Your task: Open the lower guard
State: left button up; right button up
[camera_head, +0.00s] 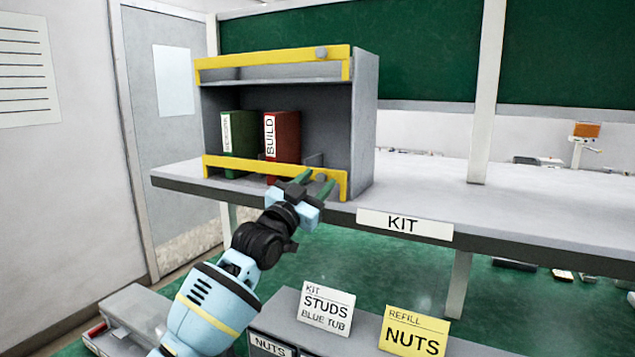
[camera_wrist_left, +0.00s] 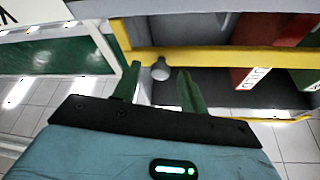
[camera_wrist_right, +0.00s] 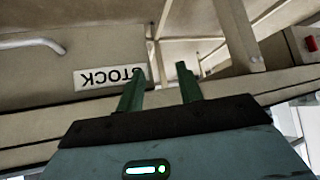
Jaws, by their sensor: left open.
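The lower guard (camera_head: 235,165) is a yellow bar across the bottom front of the grey cabinet's opening. It also shows in the left wrist view (camera_wrist_left: 220,55), with a small grey knob (camera_wrist_left: 161,70) on it. My left gripper (camera_head: 310,182) is open at the right end of this guard. In the left wrist view its green fingertips (camera_wrist_left: 156,74) stand on either side of the knob, with gaps visible; contact cannot be told. My right gripper (camera_wrist_right: 158,78) shows only in the right wrist view, open and empty, facing a ledge with a STOCK label (camera_wrist_right: 110,77).
The grey cabinet (camera_head: 364,125) stands on a shelf with a KIT label (camera_head: 404,224). A green binder (camera_head: 240,133) and a red BUILD binder (camera_head: 283,135) stand inside, behind the guard. An upper yellow guard (camera_head: 270,62) spans the top.

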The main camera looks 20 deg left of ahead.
pick_arm(q)
jog(key=shift+w+d+r, duration=0.15)
jog(key=shift+w+r, duration=0.05)
jog(key=shift+w, duration=0.2)
grip_shut()
